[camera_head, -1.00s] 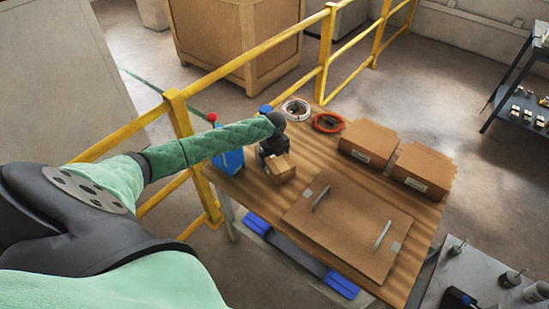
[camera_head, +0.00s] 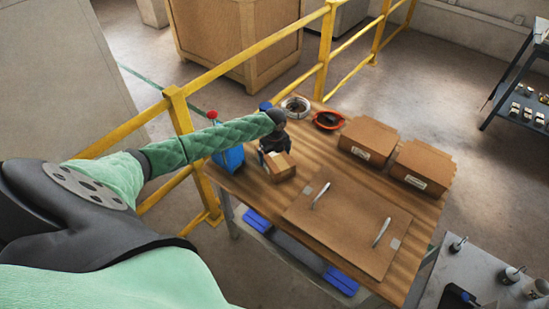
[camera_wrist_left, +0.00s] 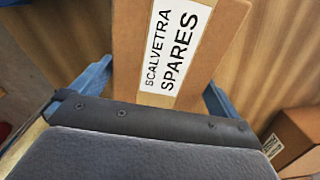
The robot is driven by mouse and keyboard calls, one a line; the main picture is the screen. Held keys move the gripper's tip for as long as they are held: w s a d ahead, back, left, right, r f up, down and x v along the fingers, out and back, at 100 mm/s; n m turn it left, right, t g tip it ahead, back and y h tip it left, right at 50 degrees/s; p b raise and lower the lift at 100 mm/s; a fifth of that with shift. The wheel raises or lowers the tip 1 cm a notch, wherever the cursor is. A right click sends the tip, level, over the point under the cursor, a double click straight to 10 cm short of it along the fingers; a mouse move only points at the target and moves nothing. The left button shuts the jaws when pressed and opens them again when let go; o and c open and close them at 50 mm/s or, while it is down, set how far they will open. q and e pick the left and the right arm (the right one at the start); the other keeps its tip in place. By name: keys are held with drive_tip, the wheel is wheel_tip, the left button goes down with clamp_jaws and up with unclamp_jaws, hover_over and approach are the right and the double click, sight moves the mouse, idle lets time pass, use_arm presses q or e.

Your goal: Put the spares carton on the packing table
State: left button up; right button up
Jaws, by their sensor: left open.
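The spares carton (camera_head: 281,167) is a small brown box on the wood-topped packing table (camera_head: 330,165), near its left edge. It appears to rest on the tabletop. In the left wrist view the carton (camera_wrist_left: 140,45) bears a white label reading "SCALVETRA SPARES". My left gripper (camera_head: 273,155) is at the carton's far side, pointing down. In the left wrist view the open gripper (camera_wrist_left: 157,90) has one blue finger on each side of the carton. Its fingertips are partly hidden, so I cannot tell if they touch it. My right gripper is not in view.
A brown board with two handles (camera_head: 348,228) covers the table's front. Two larger cartons (camera_head: 368,142) (camera_head: 422,168) stand at the right. A white coil (camera_head: 295,106), an orange coil (camera_head: 328,121) and a blue container (camera_head: 229,160) lie around. A yellow railing (camera_head: 180,120) runs behind.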

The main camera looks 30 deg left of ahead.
sight(274, 154)
use_arm(q)
wheel_tip(274, 154, up, 10)
drive_tip(key=b, duration=0.3)
drive_tip(key=shift+f, duration=0.1)
drive_tip(key=shift+r, duration=0.55)
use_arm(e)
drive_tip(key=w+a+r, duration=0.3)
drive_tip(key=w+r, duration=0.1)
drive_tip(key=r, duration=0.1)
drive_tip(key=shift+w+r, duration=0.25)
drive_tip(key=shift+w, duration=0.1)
